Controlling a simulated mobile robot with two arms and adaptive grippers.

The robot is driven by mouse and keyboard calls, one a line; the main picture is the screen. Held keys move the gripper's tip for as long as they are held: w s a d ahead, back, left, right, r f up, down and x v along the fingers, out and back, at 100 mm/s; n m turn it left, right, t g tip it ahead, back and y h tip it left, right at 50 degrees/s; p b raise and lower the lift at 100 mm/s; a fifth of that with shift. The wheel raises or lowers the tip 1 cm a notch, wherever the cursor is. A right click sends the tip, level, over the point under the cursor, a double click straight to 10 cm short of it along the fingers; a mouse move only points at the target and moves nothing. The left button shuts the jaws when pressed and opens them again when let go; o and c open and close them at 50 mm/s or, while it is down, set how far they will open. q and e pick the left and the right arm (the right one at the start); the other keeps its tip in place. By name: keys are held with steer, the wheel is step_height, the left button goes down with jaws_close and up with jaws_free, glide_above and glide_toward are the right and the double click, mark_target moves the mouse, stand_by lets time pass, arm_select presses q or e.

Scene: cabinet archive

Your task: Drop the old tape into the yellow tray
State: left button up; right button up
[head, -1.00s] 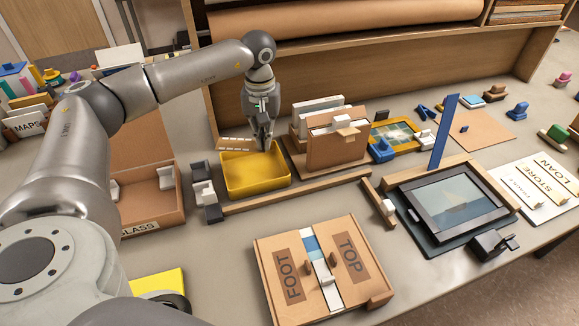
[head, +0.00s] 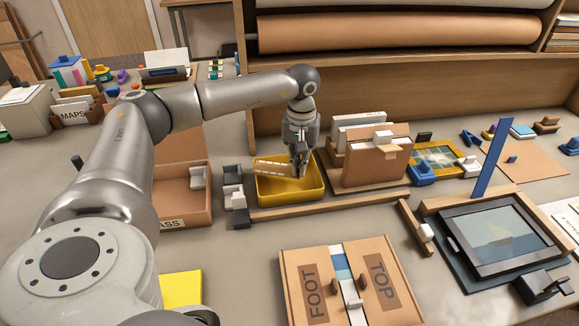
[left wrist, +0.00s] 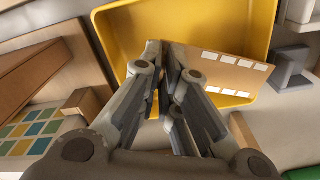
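The yellow tray (head: 291,194) stands on the worktop left of the upright brown folders. My left gripper (head: 299,174) points down over the tray, its fingertips at or below rim height in the head view. It is shut on the old tape (head: 271,168), a flat tan strip with a row of white patches, which sticks out to the left over the tray. In the left wrist view, the tape (left wrist: 232,72) comes out from between the nearly closed fingertips (left wrist: 167,58), with the yellow tray (left wrist: 120,25) behind it. My right gripper is out of view.
Brown folders (head: 371,163) stand close to the tray's right. Small grey and white blocks (head: 234,198) are at its left, beside a brown box (head: 182,207). A wooden strip (head: 331,206) lies along its front. A cardboard folder marked FOOT and TOP (head: 313,287) lies nearer.

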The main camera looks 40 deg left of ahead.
arm_select(q)
steer(key=o, duration=0.5)
steer(key=shift+r, duration=0.1)
step_height(320, 180, up, 12)
steer(key=shift+f, duration=0.1)
stand_by(0.6)
